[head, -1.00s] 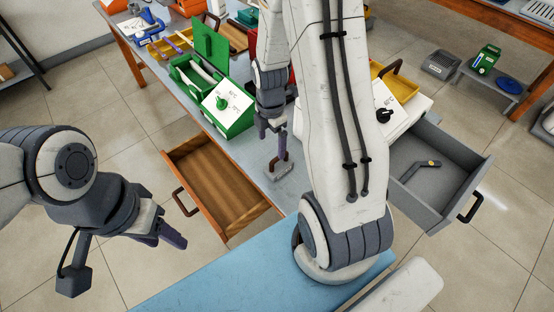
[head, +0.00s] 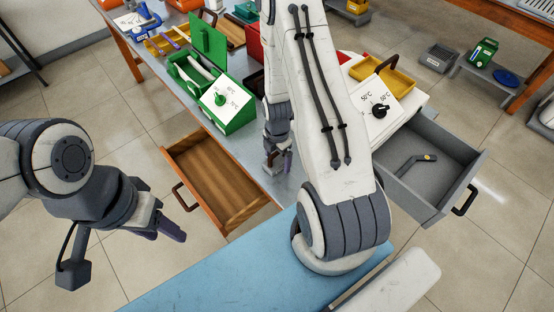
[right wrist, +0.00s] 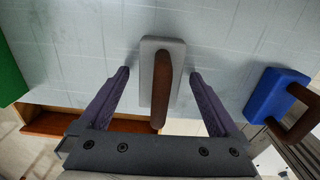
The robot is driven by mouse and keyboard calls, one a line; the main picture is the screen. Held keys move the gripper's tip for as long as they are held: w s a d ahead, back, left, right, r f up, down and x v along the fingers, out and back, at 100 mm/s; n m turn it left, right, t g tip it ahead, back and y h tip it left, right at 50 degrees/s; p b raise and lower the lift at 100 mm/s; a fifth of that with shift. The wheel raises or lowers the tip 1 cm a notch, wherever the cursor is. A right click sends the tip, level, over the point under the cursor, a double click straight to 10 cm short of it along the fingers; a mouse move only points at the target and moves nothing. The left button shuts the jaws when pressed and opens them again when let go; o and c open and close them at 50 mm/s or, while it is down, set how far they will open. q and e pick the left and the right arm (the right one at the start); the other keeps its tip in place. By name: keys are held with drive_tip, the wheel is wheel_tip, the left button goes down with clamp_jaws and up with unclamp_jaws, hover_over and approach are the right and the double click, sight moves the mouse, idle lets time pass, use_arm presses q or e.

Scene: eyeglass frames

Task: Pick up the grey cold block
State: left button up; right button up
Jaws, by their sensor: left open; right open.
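The grey cold block (right wrist: 155,62) is a pale grey slab with a brown handle (right wrist: 160,88). It lies on the bench top in the right wrist view. My right gripper (right wrist: 158,74) is open, with one purple finger on each side of the block and its handle, apart from both. In the head view my right gripper (head: 278,160) is low over the bench near its front edge, and it mostly hides the block. My left gripper (head: 172,226) is open and empty, out over the floor at the left.
A blue block (right wrist: 273,93) with a brown handle lies to the right of the grey one. An open wooden drawer (head: 222,180) juts out at the left, and an open grey drawer (head: 425,175) at the right. A green box (head: 225,107) stands on the bench.

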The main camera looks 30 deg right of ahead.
drive_tip(key=shift+f, duration=0.2)
clamp_jaws()
drive_tip(key=shift+r, duration=0.1)
wheel_tip(320, 180, up, 10)
drive_tip(key=shift+f+b, duration=0.1)
drive_tip(key=shift+b, duration=0.25)
idle(0.3)
